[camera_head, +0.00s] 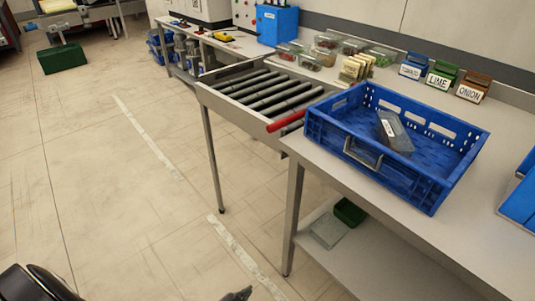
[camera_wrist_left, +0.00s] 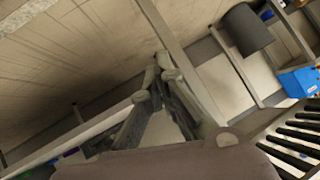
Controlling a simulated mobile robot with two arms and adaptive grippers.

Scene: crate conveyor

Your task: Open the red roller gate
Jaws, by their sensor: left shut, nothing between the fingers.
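The red roller (camera_head: 286,121) lies at the near end of a row of dark rollers (camera_head: 262,91) in a grey metal frame. It sits beside the left corner of the blue crate, roughly level with the table top. My left gripper (camera_head: 247,292) shows only as dark fingertips at the bottom edge of the head view, low and well apart from the roller. In the left wrist view its fingers (camera_wrist_left: 161,65) meet at the tips and hold nothing. Dark rollers (camera_wrist_left: 297,138) show at the right of that view; no red roller shows there. My right gripper is not in view.
The blue crate (camera_head: 325,133) stands on the near table (camera_head: 410,205) with a grey packet (camera_head: 394,132) in it. Labelled holders (camera_head: 440,77) and several food packs stand behind. A green box (camera_head: 349,211) is on the lower shelf.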

